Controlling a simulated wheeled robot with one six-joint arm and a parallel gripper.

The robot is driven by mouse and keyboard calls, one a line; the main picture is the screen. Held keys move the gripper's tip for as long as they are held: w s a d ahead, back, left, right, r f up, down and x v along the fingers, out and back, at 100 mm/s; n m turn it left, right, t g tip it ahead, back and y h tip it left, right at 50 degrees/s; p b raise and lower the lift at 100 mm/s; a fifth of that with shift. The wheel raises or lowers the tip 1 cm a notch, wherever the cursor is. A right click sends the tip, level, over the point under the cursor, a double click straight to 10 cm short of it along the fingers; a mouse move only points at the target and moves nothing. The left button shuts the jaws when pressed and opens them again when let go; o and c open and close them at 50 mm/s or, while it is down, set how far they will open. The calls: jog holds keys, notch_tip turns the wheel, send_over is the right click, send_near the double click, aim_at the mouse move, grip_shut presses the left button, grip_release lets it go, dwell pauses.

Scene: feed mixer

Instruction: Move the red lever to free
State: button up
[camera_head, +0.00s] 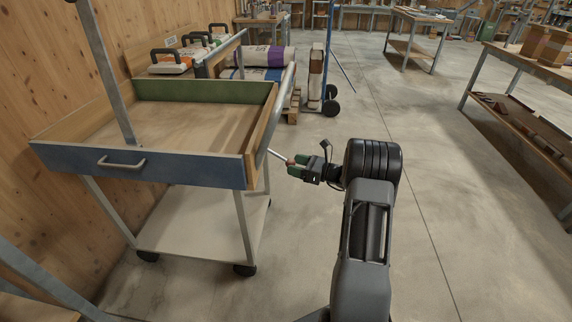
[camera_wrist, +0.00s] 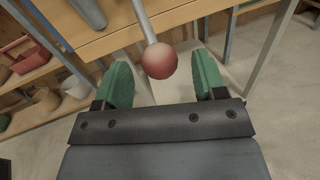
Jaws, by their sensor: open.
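The lever is a thin silver rod (camera_head: 278,156) with a red ball knob (camera_wrist: 160,60) on its end. In the head view it sticks out at the right side of the blue-fronted cart, and its knob is small and partly covered by my gripper (camera_head: 299,165). In the wrist view the knob lies between the two green finger pads of my gripper (camera_wrist: 163,70), with a visible gap on each side. My gripper is open and holds nothing. No marking for "free" is readable.
The cart has a wooden tray with a blue front (camera_head: 200,169) and a lower shelf (camera_head: 190,225) on castors. A hand truck (camera_head: 326,90) and sacks (camera_head: 258,57) stand behind it. A workbench (camera_head: 535,68) is at right. The concrete floor between is clear.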

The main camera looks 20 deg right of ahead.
aim_at(286, 161)
jog(key=shift+x, duration=2.05)
grip_shut()
